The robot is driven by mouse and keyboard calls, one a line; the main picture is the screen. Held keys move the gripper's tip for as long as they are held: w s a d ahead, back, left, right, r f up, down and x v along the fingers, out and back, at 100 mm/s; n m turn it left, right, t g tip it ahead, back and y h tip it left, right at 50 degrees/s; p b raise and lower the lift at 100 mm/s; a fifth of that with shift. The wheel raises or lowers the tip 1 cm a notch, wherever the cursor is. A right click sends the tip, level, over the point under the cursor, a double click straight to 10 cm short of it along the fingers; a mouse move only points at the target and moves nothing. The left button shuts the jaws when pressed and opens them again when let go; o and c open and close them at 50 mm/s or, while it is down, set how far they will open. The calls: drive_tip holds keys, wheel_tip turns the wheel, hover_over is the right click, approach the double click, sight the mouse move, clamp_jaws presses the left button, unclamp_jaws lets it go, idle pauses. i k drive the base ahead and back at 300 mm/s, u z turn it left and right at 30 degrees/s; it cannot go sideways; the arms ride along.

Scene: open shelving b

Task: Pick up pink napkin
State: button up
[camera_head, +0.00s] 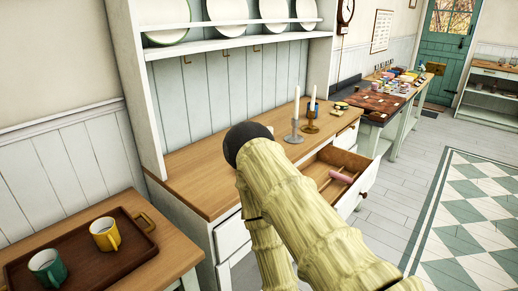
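A small pink thing (341,178) lies in the open wooden drawer (369,180) of the sideboard. It looks rolled or folded, and it is the only pink item in that drawer; it is too small to be sure that it is the napkin. A thin brown stick-like item (325,184) lies beside it. My pale yellow, ribbed arm rises from the bottom of the view and bends at a dark joint in front of the sideboard. It hides the left part of the drawer. My gripper does not show.
The sideboard top (205,178) carries a grey candlestick (295,128), a brown candlestick (311,120) and a blue item. A tray (75,262) with a yellow mug (105,234) and a green mug (47,267) is at lower left. Floor (405,180) right of the drawer is clear.

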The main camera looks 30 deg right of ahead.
sight(345, 179)
drive_tip(key=z, duration=1.5)
